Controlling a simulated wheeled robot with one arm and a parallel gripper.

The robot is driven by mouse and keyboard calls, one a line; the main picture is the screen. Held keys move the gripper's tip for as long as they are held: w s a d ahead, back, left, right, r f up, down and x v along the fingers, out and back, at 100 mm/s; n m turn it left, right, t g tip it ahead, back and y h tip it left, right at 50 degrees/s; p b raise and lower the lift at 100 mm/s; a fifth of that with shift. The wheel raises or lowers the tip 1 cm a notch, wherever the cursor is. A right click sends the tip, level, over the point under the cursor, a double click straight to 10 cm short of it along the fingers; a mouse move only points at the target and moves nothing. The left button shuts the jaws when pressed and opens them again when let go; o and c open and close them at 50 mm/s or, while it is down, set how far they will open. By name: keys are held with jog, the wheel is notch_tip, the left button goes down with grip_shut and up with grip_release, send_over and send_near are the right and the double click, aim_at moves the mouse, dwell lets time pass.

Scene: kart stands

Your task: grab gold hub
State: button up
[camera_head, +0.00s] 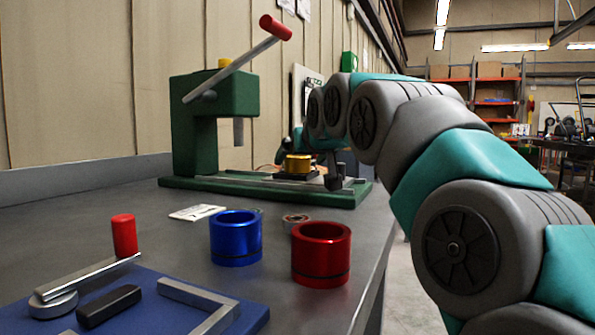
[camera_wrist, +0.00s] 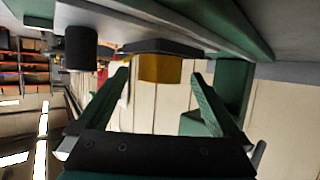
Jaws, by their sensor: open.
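The gold hub (camera_head: 298,164) is a short yellow cylinder on a black block on the green press base. In the wrist view, which looks upside down, the gold hub (camera_wrist: 160,69) hangs below the black block (camera_wrist: 158,46). My gripper (camera_wrist: 160,76) is open, its two green fingers spread with one on each side of the hub. Gaps show between the fingers and the hub, and I see no contact. In the head view my arm reaches in from the right; the fingers are hard to make out behind the hub.
The green press (camera_head: 205,110) with a red-handled lever stands left of the hub. A dark post (camera_head: 335,176) stands close on its right. A blue ring (camera_head: 236,240) and a red ring (camera_head: 320,256) stand nearer. A blue fixture plate (camera_head: 150,310) lies at the front left.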

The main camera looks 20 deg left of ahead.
aim_at(300, 158)
jog(key=x, duration=0.3)
jog(key=shift+w+a+f, duration=0.1)
jog(key=shift+w, duration=0.05)
grip_shut()
dwell(0.7)
